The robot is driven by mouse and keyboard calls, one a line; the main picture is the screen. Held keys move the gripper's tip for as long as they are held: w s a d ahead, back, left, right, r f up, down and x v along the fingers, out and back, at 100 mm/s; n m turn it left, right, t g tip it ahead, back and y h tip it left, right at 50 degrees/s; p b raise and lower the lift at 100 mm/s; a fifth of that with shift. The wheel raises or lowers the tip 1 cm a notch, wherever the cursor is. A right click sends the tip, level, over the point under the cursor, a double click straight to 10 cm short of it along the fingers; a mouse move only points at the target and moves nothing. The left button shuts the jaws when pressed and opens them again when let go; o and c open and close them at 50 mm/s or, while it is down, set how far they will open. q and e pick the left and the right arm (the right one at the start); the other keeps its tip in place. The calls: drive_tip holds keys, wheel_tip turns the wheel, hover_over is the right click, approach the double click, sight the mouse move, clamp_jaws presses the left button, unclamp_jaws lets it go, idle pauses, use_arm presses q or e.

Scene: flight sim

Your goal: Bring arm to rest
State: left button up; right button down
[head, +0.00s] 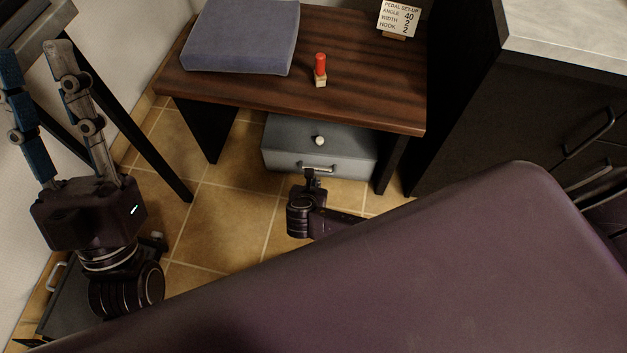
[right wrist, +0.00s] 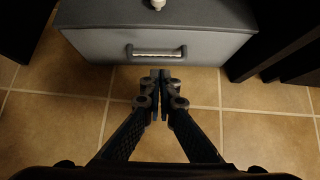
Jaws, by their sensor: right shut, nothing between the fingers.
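My right gripper (head: 311,180) is low over the tiled floor in the head view, in front of the grey drawer unit (head: 285,140) under the wooden table. In the right wrist view its fingertips (right wrist: 160,77) are together with nothing between them, just below the drawer handle (right wrist: 155,52). Whether they touch the drawer front I cannot tell. My left gripper (head: 33,58) is at the left of the head view, fingers pointing up and spread apart, with nothing visible between them.
The wooden table (head: 225,88) holds a grey-blue cushion (head: 242,37), a red-topped object (head: 320,68) and a sign card (head: 399,17). A dark cabinet (head: 480,130) stands right. Tiled floor (head: 225,220) is open between the arms.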

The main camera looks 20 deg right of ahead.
use_arm(q)
drive_tip(key=shift+w+d+f+g+y, duration=0.15)
drive_tip(key=shift+w+f+g, duration=0.25)
drive_tip(key=shift+w+f, duration=0.25)
drive_tip(key=shift+w+d+f+g+y, duration=0.15)
drive_tip(key=shift+w+f+g, duration=0.25)
drive_tip(key=shift+w, duration=0.3)
